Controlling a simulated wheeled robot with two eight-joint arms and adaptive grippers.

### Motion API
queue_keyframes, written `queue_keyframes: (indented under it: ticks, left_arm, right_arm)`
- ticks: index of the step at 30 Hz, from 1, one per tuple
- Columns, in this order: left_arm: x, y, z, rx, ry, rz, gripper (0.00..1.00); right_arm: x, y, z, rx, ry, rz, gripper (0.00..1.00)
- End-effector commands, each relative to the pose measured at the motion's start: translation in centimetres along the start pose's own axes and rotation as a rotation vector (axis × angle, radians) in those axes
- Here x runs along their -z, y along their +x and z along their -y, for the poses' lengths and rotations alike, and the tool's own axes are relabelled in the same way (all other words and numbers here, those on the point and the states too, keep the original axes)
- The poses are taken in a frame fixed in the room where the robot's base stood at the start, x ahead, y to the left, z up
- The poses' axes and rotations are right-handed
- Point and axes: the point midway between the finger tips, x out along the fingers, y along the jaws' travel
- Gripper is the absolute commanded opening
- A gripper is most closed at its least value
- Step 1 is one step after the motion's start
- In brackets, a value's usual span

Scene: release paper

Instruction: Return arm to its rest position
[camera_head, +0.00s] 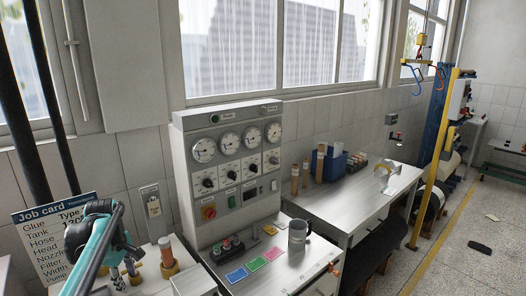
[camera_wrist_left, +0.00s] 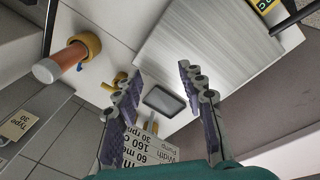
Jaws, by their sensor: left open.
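My left arm (camera_head: 98,248), teal and black, comes in at the lower left of the head view. Its left gripper (camera_head: 128,276) is over the white bench, beside an orange-brown cylinder in a yellow collar (camera_head: 167,255). In the left wrist view the two purple-grey fingers of the left gripper (camera_wrist_left: 160,78) are spread apart with nothing between them. The same cylinder (camera_wrist_left: 62,63) lies to their left in that view. My right gripper is in neither view.
A job card (camera_head: 52,225) stands behind my left arm. A gauge panel (camera_head: 232,160) rises to its right. A mug (camera_head: 298,235) and coloured cards (camera_head: 256,264) sit on the bench in front of the panel.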

Motion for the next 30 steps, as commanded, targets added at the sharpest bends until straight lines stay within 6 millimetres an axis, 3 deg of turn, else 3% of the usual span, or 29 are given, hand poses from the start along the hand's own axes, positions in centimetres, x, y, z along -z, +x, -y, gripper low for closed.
queue_keyframes:
  ticks: [8,15,22,30]
  left_arm:
    - [-10.2,-1.3,6.5,-0.151,0.526,-0.066,0.40]
    - [-17.6,0.9,14.3,-0.285,1.009,-0.172,0.40]
    - [-21.8,4.8,20.2,-0.381,1.367,-0.286,0.40]
    - [-23.1,6.3,22.1,-0.414,1.498,-0.338,0.40]
  right_arm:
    - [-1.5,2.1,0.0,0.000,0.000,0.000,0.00]
    - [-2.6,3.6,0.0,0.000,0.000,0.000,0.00]
    - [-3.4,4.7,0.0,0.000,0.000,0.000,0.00]
    - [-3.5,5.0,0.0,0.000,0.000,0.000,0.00]
